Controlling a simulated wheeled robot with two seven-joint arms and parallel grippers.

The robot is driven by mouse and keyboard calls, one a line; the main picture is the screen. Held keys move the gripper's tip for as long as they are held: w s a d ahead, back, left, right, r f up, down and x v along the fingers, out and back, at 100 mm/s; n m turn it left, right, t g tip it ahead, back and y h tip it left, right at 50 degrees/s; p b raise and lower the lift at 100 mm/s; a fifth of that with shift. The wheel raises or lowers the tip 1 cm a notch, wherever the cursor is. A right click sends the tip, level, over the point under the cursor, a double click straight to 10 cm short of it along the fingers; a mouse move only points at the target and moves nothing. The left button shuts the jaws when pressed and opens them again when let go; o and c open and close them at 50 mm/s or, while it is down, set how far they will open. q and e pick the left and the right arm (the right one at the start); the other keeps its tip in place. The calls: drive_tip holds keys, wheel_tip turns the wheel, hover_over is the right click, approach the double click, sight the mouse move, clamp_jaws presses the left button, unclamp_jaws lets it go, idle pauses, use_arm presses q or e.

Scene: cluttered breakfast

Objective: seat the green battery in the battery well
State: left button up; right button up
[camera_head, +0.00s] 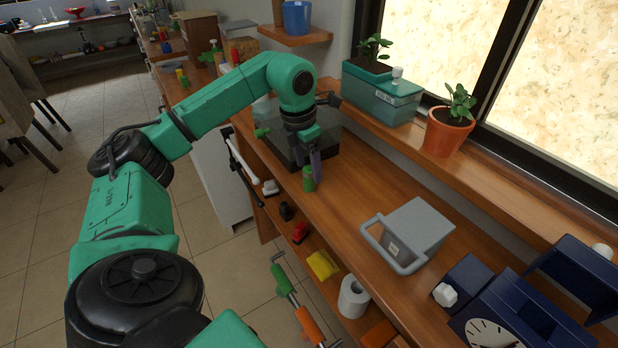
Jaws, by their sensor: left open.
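A small green cylinder (309,181), which looks like the green battery, stands upright near the front edge of the wooden counter. My left gripper (313,167) points down right at it, with its fingers open; whether they straddle or touch it I cannot tell. A dark blue device with a white dial (522,318) stands at the lower right. A grey box with a loop handle (417,232) sits on the counter between them. I cannot make out a battery well on either. My right gripper is not in view.
A dark, glassy appliance (322,146) stands behind my left gripper. The window ledge holds a teal box (382,95) and a potted plant (447,133). A lower shelf holds a yellow item (322,265) and a paper roll (353,297). Counter (368,188) between cylinder and grey box is clear.

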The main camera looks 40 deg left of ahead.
use_arm(q)
clamp_jaws()
drive_tip(key=shift+r, duration=0.15)
